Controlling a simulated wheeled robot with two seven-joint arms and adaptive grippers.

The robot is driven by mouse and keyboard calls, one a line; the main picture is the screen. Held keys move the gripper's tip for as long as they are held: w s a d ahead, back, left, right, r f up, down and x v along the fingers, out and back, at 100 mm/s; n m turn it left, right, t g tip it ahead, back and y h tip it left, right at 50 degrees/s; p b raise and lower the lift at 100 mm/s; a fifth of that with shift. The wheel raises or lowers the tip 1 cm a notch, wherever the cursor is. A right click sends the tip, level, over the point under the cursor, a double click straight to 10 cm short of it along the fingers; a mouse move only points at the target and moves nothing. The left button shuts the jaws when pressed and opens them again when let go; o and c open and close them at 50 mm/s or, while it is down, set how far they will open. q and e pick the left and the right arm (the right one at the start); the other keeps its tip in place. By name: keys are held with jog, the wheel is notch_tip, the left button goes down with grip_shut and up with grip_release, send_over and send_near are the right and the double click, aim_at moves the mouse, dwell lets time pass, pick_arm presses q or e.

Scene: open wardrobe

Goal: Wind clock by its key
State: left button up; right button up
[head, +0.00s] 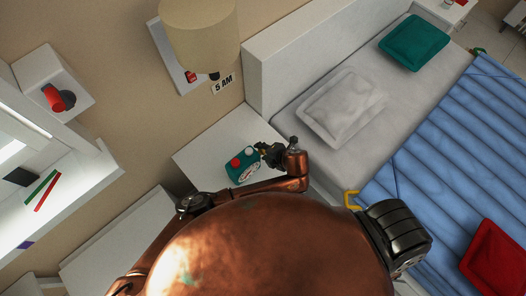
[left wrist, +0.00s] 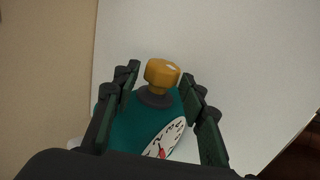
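The teal clock (head: 242,168) stands on a white bedside table. It has a white face, and a red knob and a pale knob show on it in the head view. In the left wrist view, its yellow key (left wrist: 162,74) sticks out of a dark collar on the teal body (left wrist: 130,125), with the white face (left wrist: 166,138) below. My left gripper (head: 263,151) is at the clock's right side. Its fingers (left wrist: 162,92) are open, one on each side of the key, with visible gaps. My right gripper is not in view.
The white bedside table (head: 205,155) stands against the wall beside the bed (head: 290,125). A beige lamp (head: 200,32) and a "5 AM" sign (head: 223,84) are on the wall side. A white shelf with a red cup (head: 55,98) is at left.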

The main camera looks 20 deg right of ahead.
pick_arm(q)
jog(key=c, duration=0.9)
jog(key=shift+r+p, duration=0.2)
jog(key=shift+p, duration=0.35)
jog(key=g+p, duration=0.1)
jog(key=p, duration=0.1)
jog(key=g+h+p, duration=0.1)
jog(key=shift+w+a+r+g+p, duration=0.1)
jog(key=shift+w+r+g+p, duration=0.2)
jog(key=shift+p, duration=0.1)
jog(key=shift+g+p, duration=0.3)
jog(key=shift+w+f+g+h, duration=0.15)
jog(key=shift+g+h, duration=0.15)
jog(key=shift+g, duration=0.4)
jog(key=shift+f+g+h, duration=0.1)
jog(key=shift+g+h, duration=0.2)
jog(key=shift+g, duration=0.7)
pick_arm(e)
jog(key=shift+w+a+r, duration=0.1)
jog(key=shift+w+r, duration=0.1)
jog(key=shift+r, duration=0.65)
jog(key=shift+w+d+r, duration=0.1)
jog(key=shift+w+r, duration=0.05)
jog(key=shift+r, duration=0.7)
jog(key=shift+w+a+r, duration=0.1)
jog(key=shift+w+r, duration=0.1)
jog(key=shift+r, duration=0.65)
pick_arm(q)
jog(key=o, duration=1.1)
jog(key=shift+o, duration=0.3)
